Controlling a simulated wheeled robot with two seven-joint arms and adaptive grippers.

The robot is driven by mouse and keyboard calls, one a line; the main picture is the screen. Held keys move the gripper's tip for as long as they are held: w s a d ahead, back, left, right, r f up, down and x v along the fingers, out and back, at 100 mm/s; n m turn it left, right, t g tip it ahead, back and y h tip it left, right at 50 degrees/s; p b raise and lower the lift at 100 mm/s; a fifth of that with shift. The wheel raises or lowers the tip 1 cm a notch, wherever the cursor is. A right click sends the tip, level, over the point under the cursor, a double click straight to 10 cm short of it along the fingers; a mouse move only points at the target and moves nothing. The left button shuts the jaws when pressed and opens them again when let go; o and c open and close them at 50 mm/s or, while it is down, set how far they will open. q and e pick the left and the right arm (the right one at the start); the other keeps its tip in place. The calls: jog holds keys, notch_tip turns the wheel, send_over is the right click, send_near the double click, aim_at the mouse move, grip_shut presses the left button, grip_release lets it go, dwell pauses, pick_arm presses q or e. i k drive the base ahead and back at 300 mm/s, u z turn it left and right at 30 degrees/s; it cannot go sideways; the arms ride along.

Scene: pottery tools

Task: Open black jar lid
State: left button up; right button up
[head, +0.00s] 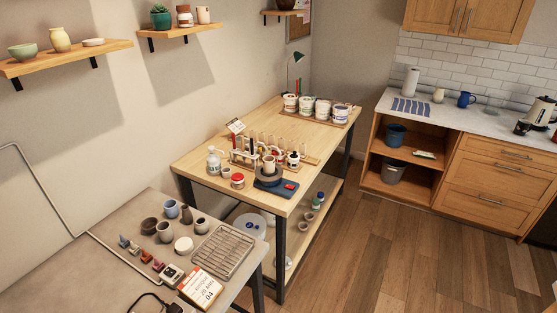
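A small jar (293,160) with black on it stands on the wooden worktable (215,179), right of a pale mug (269,163). It is too small to tell whether the black part is its lid or its contents. It is the nearest match I see to a black jar. A white jar with a red top (237,181) stands near the table's front left edge. Neither of my grippers shows in the head view.
A blue base with a dark round stand (268,178) sits near the table edge. A white bottle (214,160) and a tube rack (243,157) crowd the table. Several paint tubs (307,106) stand behind. The grey table (120,215) holds pots and a wire rack (223,250). Floor (370,240) is clear.

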aim_at(295, 155)
jog(key=z, duration=0.65)
jog(key=i, duration=1.85)
jog(key=u, duration=0.85)
